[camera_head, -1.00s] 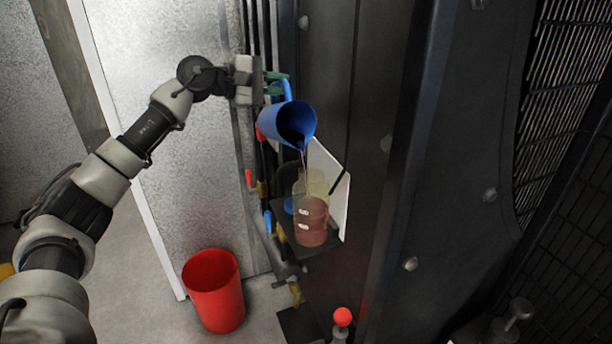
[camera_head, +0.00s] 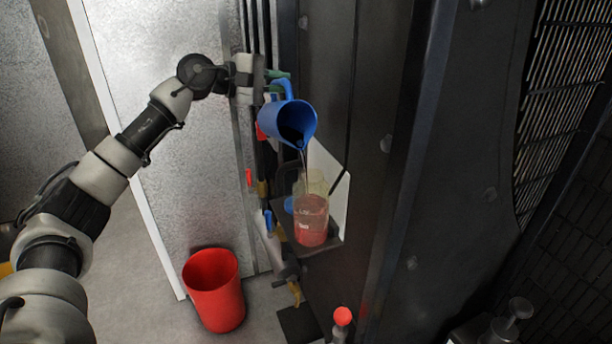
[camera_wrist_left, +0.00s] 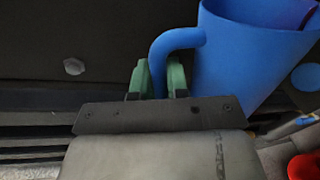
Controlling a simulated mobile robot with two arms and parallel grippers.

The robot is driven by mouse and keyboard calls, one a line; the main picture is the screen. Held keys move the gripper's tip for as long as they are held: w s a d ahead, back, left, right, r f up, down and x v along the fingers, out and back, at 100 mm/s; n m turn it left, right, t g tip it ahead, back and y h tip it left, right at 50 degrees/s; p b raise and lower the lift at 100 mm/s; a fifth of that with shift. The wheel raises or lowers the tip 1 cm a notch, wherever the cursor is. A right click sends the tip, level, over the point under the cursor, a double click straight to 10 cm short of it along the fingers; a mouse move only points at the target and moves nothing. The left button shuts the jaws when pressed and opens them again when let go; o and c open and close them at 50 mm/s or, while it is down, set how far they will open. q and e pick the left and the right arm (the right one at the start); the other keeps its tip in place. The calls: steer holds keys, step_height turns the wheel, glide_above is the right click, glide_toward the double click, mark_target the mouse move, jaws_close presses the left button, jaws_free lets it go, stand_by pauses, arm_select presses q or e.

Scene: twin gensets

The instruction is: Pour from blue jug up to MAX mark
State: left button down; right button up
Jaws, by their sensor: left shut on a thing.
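The blue jug (camera_head: 286,118) is tilted, its mouth facing down and right. A thin stream runs from its lip into the clear expansion bottle (camera_head: 311,215) below, which holds reddish liquid in its lower and middle part. Small white marks show on the bottle's side, too small to read. My left gripper (camera_head: 277,82) is shut on the jug's handle; in the left wrist view its green fingers (camera_wrist_left: 160,79) sit at the handle of the blue jug (camera_wrist_left: 240,55). A blue cap (camera_head: 290,205) is beside the bottle, partly hidden. My right gripper is not in view.
A red bucket (camera_head: 214,290) stands on the floor below left. A white panel (camera_head: 328,178) is behind the bottle, against the dark machine housing (camera_head: 385,140). Pipes with a red lever (camera_head: 249,178) run left of the bottle. A red knob (camera_head: 343,316) is below.

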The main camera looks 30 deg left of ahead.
mark_target(273, 102)
arm_select(q)
steer(key=shift+s+d+r+m, duration=0.15)
steer(key=shift+d+r+m, duration=0.05)
steer(key=shift+r+m, duration=0.25)
stand_by(1.3)
steer(key=shift+w+a+f+n, duration=0.25)
steer(key=shift+w+a+n, duration=0.2)
steer(key=shift+a, duration=0.2)
steer(key=shift+w+a+f+n+b, duration=0.2)
steer(key=shift+f+n, duration=0.1)
steer(key=shift+f, duration=0.2)
steer(key=shift+w+a+f+n+b, duration=0.1)
steer(key=shift+a+f+n+b, duration=0.15)
steer(key=shift+f, duration=0.25)
steer(key=shift+w+a, duration=0.1)
steer(key=shift+w+a+f+n+h, duration=0.15)
steer(key=shift+f+n+h, duration=0.1)
steer(key=shift+f+h, duration=0.05)
steer(key=shift+w+a+f+n+b, duration=0.15)
steer(key=shift+f+n+b, duration=0.1)
steer(key=shift+f+n, duration=0.2)
steer(key=shift+w+a+f+n+b, duration=0.1)
steer(key=shift+a+f+n+b, duration=0.1)
steer(key=shift+f+n, duration=0.2)
steer(key=shift+w+a+f, duration=0.1)
steer(key=shift+f, duration=0.15)
